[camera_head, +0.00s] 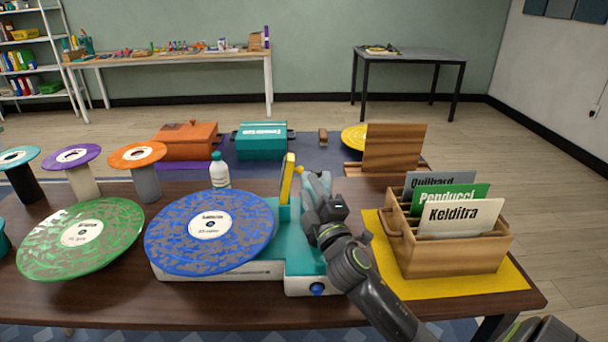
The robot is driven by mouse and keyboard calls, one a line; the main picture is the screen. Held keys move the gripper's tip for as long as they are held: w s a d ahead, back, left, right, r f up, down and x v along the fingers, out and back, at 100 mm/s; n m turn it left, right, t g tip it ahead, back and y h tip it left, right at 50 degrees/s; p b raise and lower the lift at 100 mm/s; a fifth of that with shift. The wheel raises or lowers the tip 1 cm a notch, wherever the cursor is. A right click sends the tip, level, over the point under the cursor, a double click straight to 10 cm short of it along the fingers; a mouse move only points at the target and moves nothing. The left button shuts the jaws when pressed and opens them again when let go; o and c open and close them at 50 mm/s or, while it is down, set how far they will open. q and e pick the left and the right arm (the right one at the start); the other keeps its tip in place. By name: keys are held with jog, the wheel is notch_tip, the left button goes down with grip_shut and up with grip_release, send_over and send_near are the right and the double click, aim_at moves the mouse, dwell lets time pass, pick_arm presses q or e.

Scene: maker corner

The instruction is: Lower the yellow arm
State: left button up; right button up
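The yellow arm (287,178) stands raised, close to upright, on the teal part of the record player (300,252), right of the blue record (211,229). The blue record lies on the player and hides much of it. My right gripper (314,178) comes in from the lower right and is just right of the yellow arm. Its fingers look spread with nothing between them; I cannot tell whether one touches the yellow arm. My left gripper is not in view.
A green record (80,238) lies left of the player. A white bottle (219,172) stands behind the blue record. A wooden card box (455,253) stands on a yellow mat (508,279) at right. Orange (187,143) and teal (262,144) boxes are farther back.

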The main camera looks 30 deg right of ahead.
jog(key=x, duration=0.4)
jog(key=shift+w+r, duration=0.1)
jog(key=shift+w, duration=0.15)
grip_shut()
